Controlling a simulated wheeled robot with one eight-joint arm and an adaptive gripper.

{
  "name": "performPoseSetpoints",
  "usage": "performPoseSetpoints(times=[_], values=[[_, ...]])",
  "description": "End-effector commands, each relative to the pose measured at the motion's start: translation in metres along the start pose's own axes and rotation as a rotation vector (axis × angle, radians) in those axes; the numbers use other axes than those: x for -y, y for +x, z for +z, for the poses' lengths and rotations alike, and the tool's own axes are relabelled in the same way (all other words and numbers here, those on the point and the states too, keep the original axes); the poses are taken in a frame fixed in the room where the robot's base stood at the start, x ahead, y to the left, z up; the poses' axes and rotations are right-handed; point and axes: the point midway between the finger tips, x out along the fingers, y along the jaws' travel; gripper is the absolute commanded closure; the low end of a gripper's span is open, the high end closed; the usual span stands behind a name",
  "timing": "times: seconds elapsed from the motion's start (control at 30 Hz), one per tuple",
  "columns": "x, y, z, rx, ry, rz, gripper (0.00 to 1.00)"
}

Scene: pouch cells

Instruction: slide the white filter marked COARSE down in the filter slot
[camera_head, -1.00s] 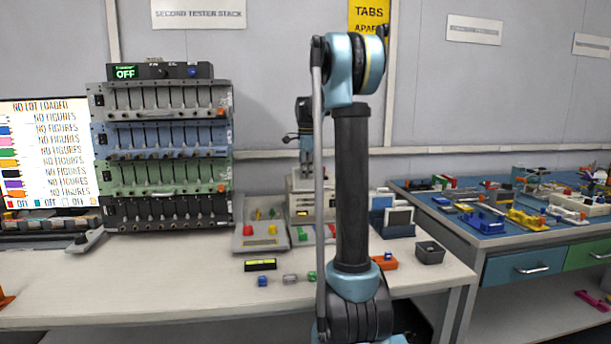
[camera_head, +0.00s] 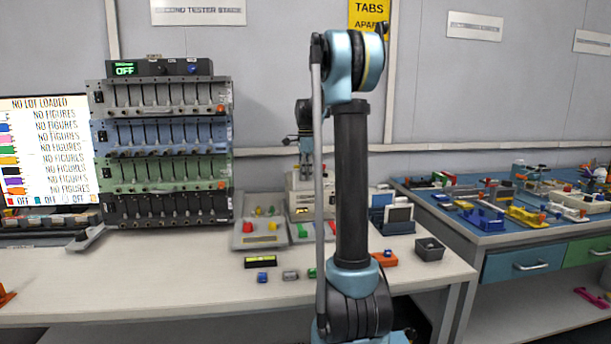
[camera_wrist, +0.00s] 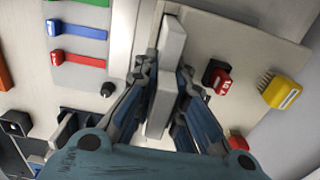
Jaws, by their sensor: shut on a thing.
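My gripper (camera_wrist: 167,76) is shut on a pale, narrow slab (camera_wrist: 172,42), seen nearly edge-on in the wrist view. It looks like the white filter, but no COARSE marking can be read. In the head view my gripper (camera_head: 304,145) is above the pale machine (camera_head: 296,200) at the back of the bench, partly behind my own arm. The slab cannot be made out there. The filter slot cannot be clearly picked out in either view, and whether the slab touches anything below is unclear.
A dark blue rack (camera_head: 379,220) with pale plates and a dark bin (camera_head: 429,250) stand right of my arm. The tester stack (camera_head: 163,150) is at left. In the wrist view, red (camera_wrist: 218,82) and yellow (camera_wrist: 282,92) parts lie right of the slab.

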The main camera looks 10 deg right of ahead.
Motion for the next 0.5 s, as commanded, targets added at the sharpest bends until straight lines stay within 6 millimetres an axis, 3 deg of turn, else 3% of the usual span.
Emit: performPoseSetpoints(times=[0.5], values=[[0.0,0.0104,0.0,0.0,0.0,0.0,1.0]])
